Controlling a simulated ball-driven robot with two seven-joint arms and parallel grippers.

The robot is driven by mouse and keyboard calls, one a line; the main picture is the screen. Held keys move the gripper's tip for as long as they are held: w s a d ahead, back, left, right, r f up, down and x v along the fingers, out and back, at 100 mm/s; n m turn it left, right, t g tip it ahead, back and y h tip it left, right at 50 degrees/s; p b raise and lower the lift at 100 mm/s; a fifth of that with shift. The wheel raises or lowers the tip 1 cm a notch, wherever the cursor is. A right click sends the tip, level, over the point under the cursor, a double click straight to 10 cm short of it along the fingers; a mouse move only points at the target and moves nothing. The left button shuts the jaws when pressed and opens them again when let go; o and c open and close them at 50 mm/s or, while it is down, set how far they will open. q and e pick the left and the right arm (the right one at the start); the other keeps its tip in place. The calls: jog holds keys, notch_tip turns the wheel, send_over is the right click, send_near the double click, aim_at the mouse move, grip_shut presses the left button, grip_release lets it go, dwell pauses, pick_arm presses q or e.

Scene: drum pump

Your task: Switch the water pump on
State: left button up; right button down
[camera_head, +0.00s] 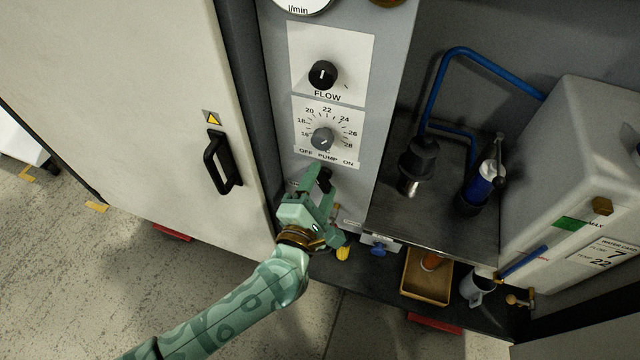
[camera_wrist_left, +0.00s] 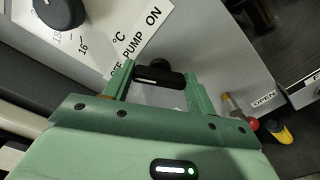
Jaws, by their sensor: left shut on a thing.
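The black pump switch (camera_head: 325,184) sits on the grey control panel below the "OFF PUMP ON" label (camera_head: 326,158). My green left gripper (camera_head: 318,180) reaches it from below, with a finger on either side. In the left wrist view the black switch handle (camera_wrist_left: 160,77) lies between the two fingers, which are shut on it. A white mark shows on its left half, and that end seems to lean towards the OFF side of the label. Part of the switch base is hidden behind the handle. My right gripper is not in view.
Above are the temperature dial (camera_head: 322,139) and the FLOW knob (camera_head: 323,75). A cabinet door with a black handle (camera_head: 218,163) stands left. A blue-handled valve (camera_head: 378,250), wooden tray (camera_head: 427,277) and white tank (camera_head: 580,170) are right. A red-tipped lever (camera_wrist_left: 250,124) is close by the gripper.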

pick_arm(q)
jog(key=shift+r+m+p, duration=0.15)
jog(key=shift+m+p, duration=0.9)
jog(key=shift+m, duration=0.05)
jog(key=m+p, duration=0.2)
jog(key=shift+m, duration=0.4)
jog(key=m+p, duration=0.2)
jog(key=m, duration=0.1)
jog(key=shift+f, duration=0.2)
jog(key=shift+f+m+p, duration=0.2)
jog(key=shift+m+p, duration=0.45)
jog(key=shift+m, duration=1.05)
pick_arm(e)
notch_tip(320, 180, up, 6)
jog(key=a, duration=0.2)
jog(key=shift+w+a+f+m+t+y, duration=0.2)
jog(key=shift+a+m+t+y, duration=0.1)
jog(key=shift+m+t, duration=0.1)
pick_arm(q)
jog(key=o, duration=1)
